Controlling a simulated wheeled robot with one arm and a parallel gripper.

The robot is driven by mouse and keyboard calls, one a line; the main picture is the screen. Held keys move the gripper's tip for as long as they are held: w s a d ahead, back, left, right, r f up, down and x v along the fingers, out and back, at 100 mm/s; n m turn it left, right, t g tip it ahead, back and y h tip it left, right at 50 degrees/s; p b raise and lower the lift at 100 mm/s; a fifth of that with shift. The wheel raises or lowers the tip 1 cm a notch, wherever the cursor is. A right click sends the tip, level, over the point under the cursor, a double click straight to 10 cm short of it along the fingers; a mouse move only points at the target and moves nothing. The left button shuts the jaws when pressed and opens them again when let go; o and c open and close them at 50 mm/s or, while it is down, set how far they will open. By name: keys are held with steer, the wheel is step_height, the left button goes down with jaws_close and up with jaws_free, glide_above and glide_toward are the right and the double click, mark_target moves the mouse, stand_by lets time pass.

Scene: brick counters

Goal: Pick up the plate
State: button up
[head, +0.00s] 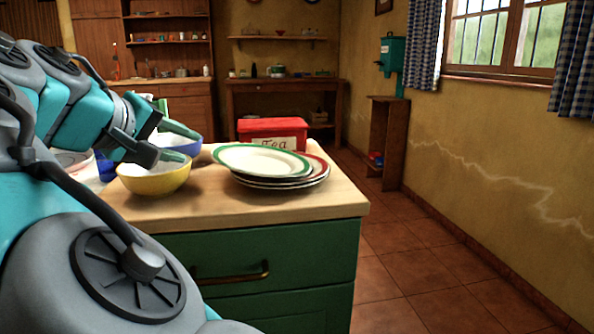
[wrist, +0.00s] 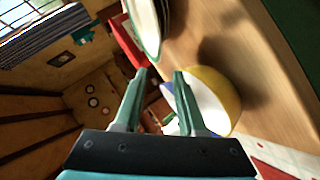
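A white plate with a green rim (head: 262,160) lies on top of a small stack of plates on the wooden counter. It sits off-centre to the left, and a red-rimmed plate (head: 318,168) shows under it. In the wrist view the green-rimmed plate (wrist: 146,28) shows at the top, beyond the fingertips. My gripper (head: 193,146) is left of the stack, over the bowls, and apart from the plates. In the wrist view its two fingers (wrist: 160,74) are spread with nothing between them.
A yellow bowl (head: 153,184) stands left of the plates, below my gripper; a blue bowl (head: 187,148) is behind it. A red box marked "Tea" (head: 272,128) stands behind the stack. The front right of the counter (head: 335,203) is bare.

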mark_target(216, 156)
steer(key=shift+x, duration=1.25)
steer(key=shift+d+b+x, duration=0.2)
steer(key=shift+x, duration=1.05)
steer(key=shift+d+b+x, duration=0.15)
steer(key=shift+d+x, duration=0.05)
steer(key=shift+x, duration=1.05)
steer(key=shift+s, duration=0.15)
steer(key=shift+c, duration=0.4)
jaws_close()
